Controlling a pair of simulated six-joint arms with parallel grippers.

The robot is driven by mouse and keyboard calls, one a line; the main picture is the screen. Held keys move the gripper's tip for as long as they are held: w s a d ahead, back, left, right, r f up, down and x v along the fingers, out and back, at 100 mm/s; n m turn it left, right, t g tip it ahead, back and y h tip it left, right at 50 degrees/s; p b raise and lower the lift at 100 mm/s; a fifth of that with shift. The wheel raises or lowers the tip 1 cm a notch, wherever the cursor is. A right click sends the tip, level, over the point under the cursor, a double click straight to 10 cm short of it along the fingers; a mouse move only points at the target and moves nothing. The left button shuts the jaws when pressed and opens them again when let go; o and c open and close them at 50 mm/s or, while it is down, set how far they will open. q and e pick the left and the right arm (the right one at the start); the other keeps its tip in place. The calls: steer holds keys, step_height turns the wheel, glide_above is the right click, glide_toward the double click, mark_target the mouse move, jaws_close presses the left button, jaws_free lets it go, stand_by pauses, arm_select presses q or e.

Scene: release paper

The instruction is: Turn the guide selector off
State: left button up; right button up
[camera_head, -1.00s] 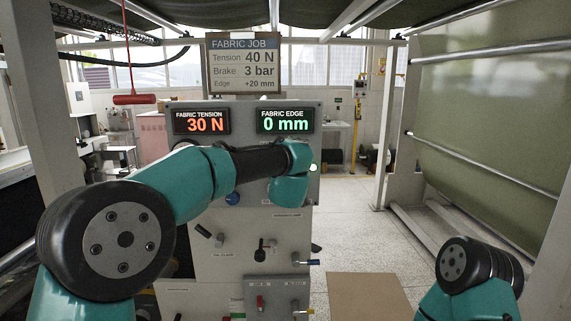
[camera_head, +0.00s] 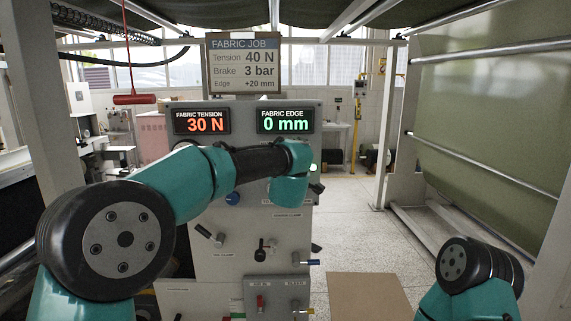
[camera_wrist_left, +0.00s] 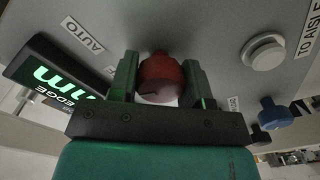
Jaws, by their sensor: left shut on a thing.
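A round red knob (camera_wrist_left: 161,72) stands on the grey panel in the left wrist view, with an AUTO label (camera_wrist_left: 82,34) to its left. Another small label to its right is partly hidden. My left gripper (camera_wrist_left: 160,80) has one finger on each side of the red knob and is shut on it. In the head view my left wrist covers this part of the panel (camera_head: 210,262), so the knob is hidden there. My right gripper is out of view.
The panel carries a FABRIC TENSION display (camera_head: 201,121) reading 30 N and a FABRIC EDGE display (camera_head: 285,120) reading 0 mm. A silver button (camera_wrist_left: 264,52) and a blue knob (camera_wrist_left: 276,111) are right of the gripper. A red-handled pull cord (camera_head: 134,99) hangs at left.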

arm_select(q)
steer(key=shift+n, duration=1.2)
steer(key=o, duration=0.9)
steer(key=shift+o, duration=0.2)
steer(key=s, duration=1.7)
steer(key=shift+s+d, duration=0.25)
